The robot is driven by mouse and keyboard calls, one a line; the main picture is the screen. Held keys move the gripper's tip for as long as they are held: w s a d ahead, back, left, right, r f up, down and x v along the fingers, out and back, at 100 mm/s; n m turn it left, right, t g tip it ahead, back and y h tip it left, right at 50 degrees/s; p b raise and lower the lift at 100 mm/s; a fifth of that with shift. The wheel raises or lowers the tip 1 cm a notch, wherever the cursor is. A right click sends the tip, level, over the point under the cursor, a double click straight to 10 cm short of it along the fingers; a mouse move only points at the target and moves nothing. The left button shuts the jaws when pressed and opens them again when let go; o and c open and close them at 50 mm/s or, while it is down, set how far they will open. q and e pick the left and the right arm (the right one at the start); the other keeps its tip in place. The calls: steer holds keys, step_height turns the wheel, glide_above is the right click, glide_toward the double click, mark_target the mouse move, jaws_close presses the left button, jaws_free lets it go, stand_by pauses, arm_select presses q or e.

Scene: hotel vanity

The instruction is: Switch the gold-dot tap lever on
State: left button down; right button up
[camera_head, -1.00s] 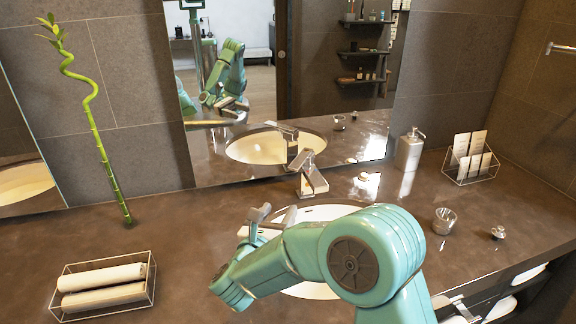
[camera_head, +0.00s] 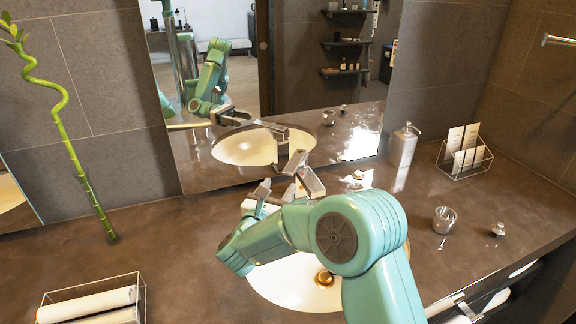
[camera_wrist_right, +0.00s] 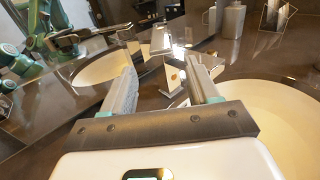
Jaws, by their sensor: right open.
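The chrome tap (camera_head: 309,181) stands at the back rim of the sink (camera_head: 285,288), in front of the mirror. In the right wrist view the tap (camera_wrist_right: 173,80) shows between and just beyond the fingers, with a small orange-gold spot on it. My right gripper (camera_head: 278,187) is open and empty, close to the tap's left side in the head view; I cannot tell whether a finger touches it. Its two fingers (camera_wrist_right: 160,58) are spread apart in the wrist view. My right forearm hides part of the sink. My left gripper is not in view.
A soap dispenser (camera_head: 402,147) and a wire card holder (camera_head: 466,160) stand right of the tap. A glass (camera_head: 444,220) and a small knob-like item (camera_head: 497,230) are nearer. Rolled towels (camera_head: 90,306) and a bamboo stalk (camera_head: 88,190) are at left. The mirror (camera_head: 225,110) rises behind.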

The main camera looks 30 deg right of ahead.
mark_target(290, 170)
steer(key=p+x, duration=0.2)
steer(key=x, duration=0.5)
steer(key=shift+w+d+r, duration=0.1)
steer(key=shift+w+d, duration=0.05)
steer(key=shift+d, duration=0.25)
steer(key=shift+w+d, duration=0.15)
steer(key=shift+d, duration=0.05)
